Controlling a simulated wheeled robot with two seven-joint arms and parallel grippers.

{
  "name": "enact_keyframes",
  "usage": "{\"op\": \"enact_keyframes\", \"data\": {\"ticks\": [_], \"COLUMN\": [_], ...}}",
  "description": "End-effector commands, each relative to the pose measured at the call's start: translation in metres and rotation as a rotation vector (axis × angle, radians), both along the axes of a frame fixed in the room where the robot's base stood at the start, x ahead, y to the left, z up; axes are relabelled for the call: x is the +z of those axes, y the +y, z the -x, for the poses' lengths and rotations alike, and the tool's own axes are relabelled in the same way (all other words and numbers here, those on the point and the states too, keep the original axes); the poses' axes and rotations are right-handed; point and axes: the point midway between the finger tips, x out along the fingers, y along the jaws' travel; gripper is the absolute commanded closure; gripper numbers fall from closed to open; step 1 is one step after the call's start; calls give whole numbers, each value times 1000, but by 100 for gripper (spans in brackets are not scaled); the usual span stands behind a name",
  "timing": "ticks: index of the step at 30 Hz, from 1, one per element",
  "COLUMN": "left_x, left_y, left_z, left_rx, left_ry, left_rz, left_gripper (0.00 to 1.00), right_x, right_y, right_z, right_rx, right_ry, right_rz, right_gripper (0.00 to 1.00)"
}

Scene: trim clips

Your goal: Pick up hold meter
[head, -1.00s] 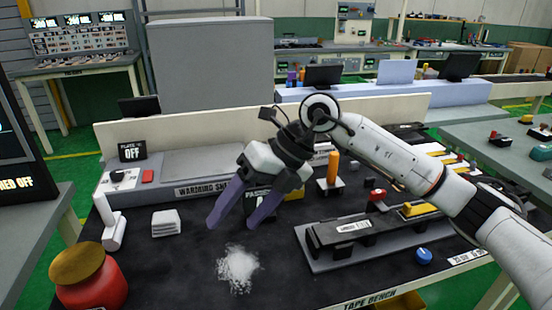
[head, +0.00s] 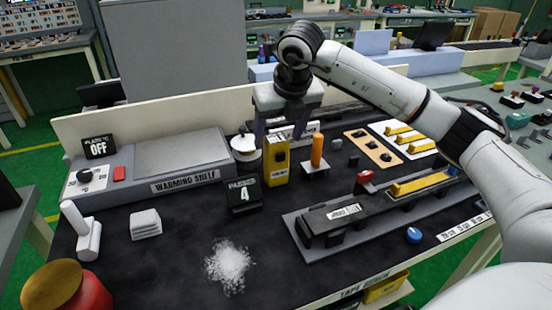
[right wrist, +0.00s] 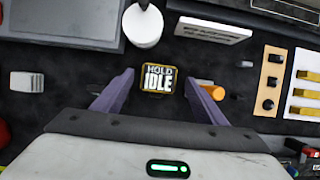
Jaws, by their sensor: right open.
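The hold meter (head: 276,162) is a yellow upright box with a dark face, standing on the black bench mat in the middle of the head view. In the right wrist view its top display (right wrist: 158,79) reads "HOLD IDLE" and lies between my two fingers. My right gripper (head: 280,130) is open and empty, pointing down above and around the meter, with a purple finger on either side. I cannot tell whether the fingers touch it. My left gripper is not in view.
A white round pot (head: 245,150) stands close left of the meter, and a black sign reading 4 (head: 243,194) stands in front. An orange cylinder (head: 317,150) is close right. White granules (head: 228,264) lie on open mat.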

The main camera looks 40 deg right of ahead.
Motion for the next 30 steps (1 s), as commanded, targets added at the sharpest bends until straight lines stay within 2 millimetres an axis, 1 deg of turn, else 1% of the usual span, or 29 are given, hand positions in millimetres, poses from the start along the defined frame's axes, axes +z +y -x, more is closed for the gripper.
{"op": "enact_keyframes", "data": {"ticks": [1,3,6,13,14,18,21,28,30], "left_x": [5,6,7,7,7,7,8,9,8], "left_y": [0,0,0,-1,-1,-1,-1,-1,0], "left_z": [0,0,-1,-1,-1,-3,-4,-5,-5], "left_rx": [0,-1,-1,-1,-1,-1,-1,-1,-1], "left_ry": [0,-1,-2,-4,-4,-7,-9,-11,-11], "left_rz": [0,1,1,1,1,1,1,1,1], "left_gripper": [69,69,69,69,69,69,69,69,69], "right_x": [-5,-16,-23,-25,-25,-25,-24,-23,-20], "right_y": [2,0,0,0,0,0,0,0,0], "right_z": [-4,-7,-10,-11,-11,-11,-11,-11,-12], "right_rx": [1,0,2,3,3,3,3,2,2], "right_ry": [3,3,0,-1,-1,-1,-1,-3,-6], "right_rz": [-1,-2,-1,-1,-1,-1,-1,-2,-2], "right_gripper": [34,34,34,34,36,60,74,74,74]}}
